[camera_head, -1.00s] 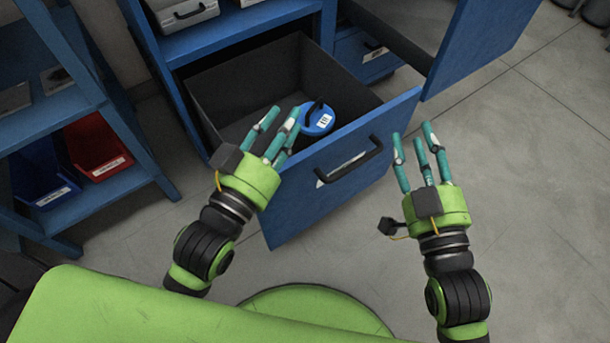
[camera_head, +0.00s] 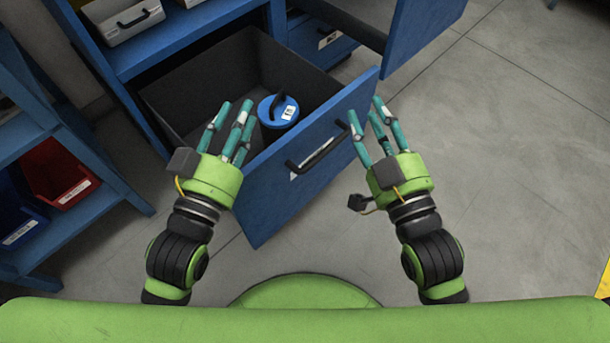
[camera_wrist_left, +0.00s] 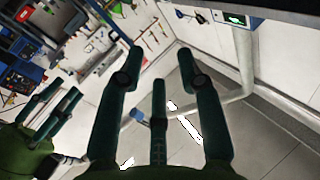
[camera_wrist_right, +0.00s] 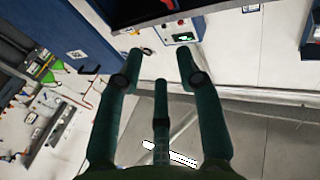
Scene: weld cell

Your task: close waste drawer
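The waste drawer stands pulled out of the blue cabinet, its blue front (camera_head: 285,195) facing me with a black bar handle (camera_head: 318,150). Its dark grey box is open on top and holds a round blue container (camera_head: 278,110) with a white label. My left gripper (camera_head: 233,110) is open and empty; in the head view its fingers overlap the drawer's near left part. My right gripper (camera_head: 367,110) is open and empty; its fingers overlap the right end of the front, right of the handle. I cannot tell whether either gripper touches the drawer. Neither wrist view shows the drawer clearly.
Another blue door or drawer front (camera_head: 425,35) stands out at the upper right. A blue shelf with a red bin (camera_head: 58,172) and a blue bin (camera_head: 18,215) is at the left. A white case (camera_head: 122,18) lies above the drawer. The floor at the right is clear.

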